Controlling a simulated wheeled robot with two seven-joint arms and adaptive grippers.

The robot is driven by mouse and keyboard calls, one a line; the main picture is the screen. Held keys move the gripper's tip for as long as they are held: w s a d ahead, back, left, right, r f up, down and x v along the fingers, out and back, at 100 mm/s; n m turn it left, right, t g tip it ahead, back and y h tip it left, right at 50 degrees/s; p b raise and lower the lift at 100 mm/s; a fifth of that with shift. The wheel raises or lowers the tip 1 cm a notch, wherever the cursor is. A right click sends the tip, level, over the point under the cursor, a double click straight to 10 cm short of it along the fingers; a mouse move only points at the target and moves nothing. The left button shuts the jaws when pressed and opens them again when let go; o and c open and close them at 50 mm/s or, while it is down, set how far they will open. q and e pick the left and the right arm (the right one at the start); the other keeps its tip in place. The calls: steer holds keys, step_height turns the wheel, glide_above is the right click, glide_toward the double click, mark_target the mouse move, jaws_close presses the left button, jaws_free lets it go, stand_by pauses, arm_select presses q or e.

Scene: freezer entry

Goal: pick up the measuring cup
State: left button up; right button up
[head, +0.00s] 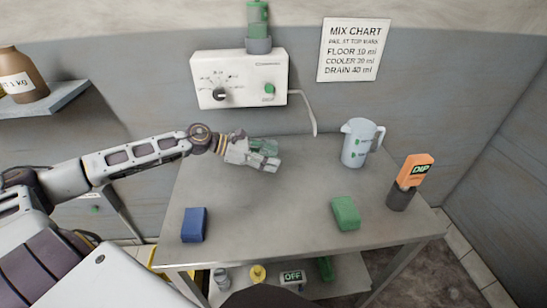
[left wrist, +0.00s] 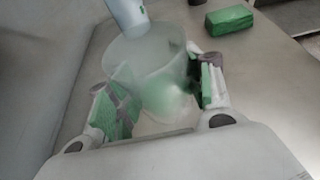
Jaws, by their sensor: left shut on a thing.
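The measuring cup (left wrist: 155,75) is a clear, frosted cup seen in the left wrist view. It stands between the green-padded fingers of my left gripper (left wrist: 160,98), which is shut on it. In the head view my left gripper (head: 262,154) is over the back middle of the grey table (head: 270,205), below the wall dispenser. The cup can hardly be made out there, and I cannot tell whether it touches the table. My right gripper is not in view.
A pale jug (head: 358,144) stands right of my left gripper. A green block (head: 345,213), a blue block (head: 194,225) and a dark holder (head: 400,197) with an orange DIP tag are on the table. The dispenser (head: 240,80) hangs above. The table's middle is clear.

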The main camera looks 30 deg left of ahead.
arm_select(q)
steer(key=shift+s+a, duration=0.35)
steer(key=shift+a, duration=0.1)
steer(key=shift+s+a, duration=0.1)
steer(key=shift+a, duration=0.15)
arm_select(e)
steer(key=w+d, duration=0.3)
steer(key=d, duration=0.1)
arm_select(q)
steer(key=shift+s+a+p, duration=0.4)
steer(key=shift+a+p, duration=0.1)
steer(key=shift+s+a+p, duration=0.4)
steer(key=shift+s+a, duration=0.05)
steer(key=shift+a, duration=0.2)
steer(key=shift+s+a+p, duration=0.4)
steer(key=shift+s+a, duration=0.05)
steer(key=shift+a, duration=0.2)
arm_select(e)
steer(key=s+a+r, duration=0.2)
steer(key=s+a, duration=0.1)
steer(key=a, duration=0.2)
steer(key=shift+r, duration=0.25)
